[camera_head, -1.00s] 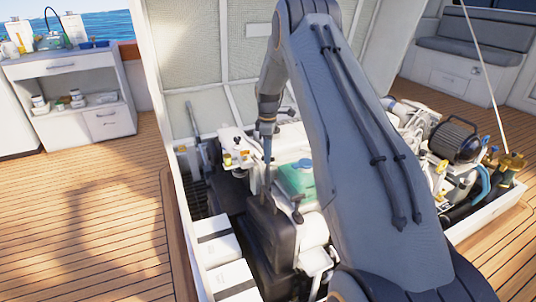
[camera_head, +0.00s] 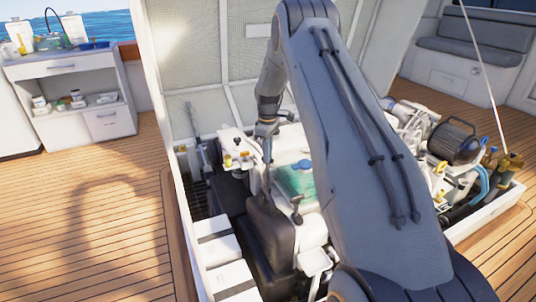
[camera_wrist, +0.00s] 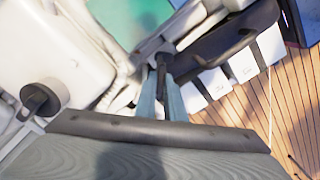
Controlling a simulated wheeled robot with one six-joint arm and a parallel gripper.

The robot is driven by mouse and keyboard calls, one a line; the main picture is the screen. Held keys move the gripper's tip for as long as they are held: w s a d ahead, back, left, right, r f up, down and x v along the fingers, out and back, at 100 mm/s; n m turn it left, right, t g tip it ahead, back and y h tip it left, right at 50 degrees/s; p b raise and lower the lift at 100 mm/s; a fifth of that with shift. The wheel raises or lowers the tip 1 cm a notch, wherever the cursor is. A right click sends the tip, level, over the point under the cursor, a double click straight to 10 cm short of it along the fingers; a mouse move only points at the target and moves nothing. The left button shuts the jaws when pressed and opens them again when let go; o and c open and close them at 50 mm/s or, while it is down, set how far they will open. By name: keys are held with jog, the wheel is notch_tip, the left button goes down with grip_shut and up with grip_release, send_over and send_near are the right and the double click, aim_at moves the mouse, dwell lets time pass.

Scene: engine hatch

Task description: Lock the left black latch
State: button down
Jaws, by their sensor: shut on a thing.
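My gripper (camera_head: 266,178) reaches down over the left part of the engine bay, above the black casing (camera_head: 268,235). In the wrist view its two blue-grey fingers (camera_wrist: 162,98) are closed around a slim black piece, which appears to be the left black latch (camera_wrist: 163,72). The latch's lower part lies between the fingers, and its exact angle is hard to tell. In the head view the gripped latch is too small to make out. Another black handle (camera_head: 297,208) stands to the right, apart from my gripper.
A green-topped tank (camera_head: 297,178) stands close right of my gripper. White boxes (camera_head: 218,250) line the bay's left side. The raised hatch panel (camera_head: 200,60) stands behind. My arm hides the middle of the engine. The wooden deck (camera_head: 80,210) at left is clear.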

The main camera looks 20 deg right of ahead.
jog(key=m, duration=0.4)
jog(key=shift+m+p, duration=0.3)
jog(key=shift+p, duration=0.1)
jog(key=shift+m, duration=1.9)
jog(key=shift+r, duration=0.1)
jog(key=c, duration=1.8)
grip_release()
jog(key=shift+c, duration=0.2)
jog(key=shift+r+p, duration=0.45)
jog(key=shift+r, duration=3.4)
